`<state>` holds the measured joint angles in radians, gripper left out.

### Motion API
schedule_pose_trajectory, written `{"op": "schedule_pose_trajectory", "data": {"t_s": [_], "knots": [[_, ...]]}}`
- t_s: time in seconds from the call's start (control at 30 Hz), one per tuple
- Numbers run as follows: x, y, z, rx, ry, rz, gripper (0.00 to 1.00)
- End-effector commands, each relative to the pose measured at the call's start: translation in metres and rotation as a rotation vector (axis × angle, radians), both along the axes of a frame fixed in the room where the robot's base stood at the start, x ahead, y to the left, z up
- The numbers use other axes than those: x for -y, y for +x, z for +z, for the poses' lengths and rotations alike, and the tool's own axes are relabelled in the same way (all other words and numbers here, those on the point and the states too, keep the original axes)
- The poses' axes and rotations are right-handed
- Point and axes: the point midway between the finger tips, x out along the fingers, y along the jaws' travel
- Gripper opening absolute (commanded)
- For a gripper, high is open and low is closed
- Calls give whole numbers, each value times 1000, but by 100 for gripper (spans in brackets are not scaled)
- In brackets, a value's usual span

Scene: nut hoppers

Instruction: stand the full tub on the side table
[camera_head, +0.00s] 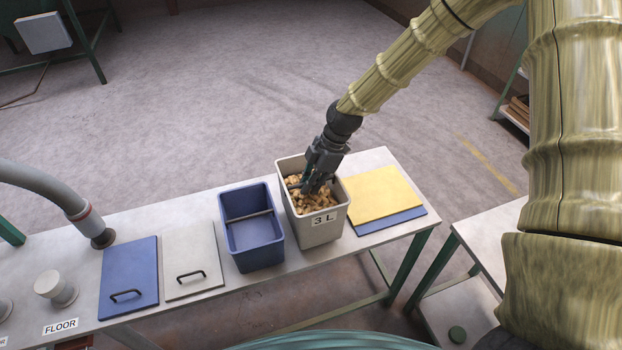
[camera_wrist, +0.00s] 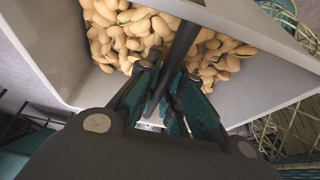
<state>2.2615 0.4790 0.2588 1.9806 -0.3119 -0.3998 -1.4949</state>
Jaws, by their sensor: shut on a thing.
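The full tub (camera_head: 327,229) is a light grey square tub marked "3 L", holding many tan nuts (camera_head: 318,201). It appears upright on the long bench, right of the blue tub. My gripper (camera_head: 312,188) reaches down into its mouth. In the wrist view, my gripper's fingers (camera_wrist: 165,100) close on a dark bar (camera_wrist: 181,52) that crosses the tub, with pistachio-like nuts (camera_wrist: 140,28) beside and below it. The exact finger contact is partly hidden. The side table (camera_head: 492,236) is at the right, light-topped with green legs, partly hidden by my arm.
The bench (camera_head: 375,160) also bears an empty blue tub (camera_head: 252,249) with a crossbar, a blue lid (camera_head: 129,275), a grey lid (camera_head: 193,262) and a yellow panel (camera_head: 378,194) over a blue one. A gap of floor separates bench and side table. The visible side table top is clear.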

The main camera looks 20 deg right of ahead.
Motion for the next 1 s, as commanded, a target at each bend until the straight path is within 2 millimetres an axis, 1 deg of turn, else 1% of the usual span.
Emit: {"op": "schedule_pose_trajectory", "data": {"t_s": [0.2,0.4,0.87,0.9,1.0], "knots": [[0,0,-16,0,1,0,0],[0,0,-27,1,1,0,0],[-1,1,-31,2,1,0,0],[0,-1,-32,-1,0,0,14],[0,-1,-32,-1,0,0,31]]}}
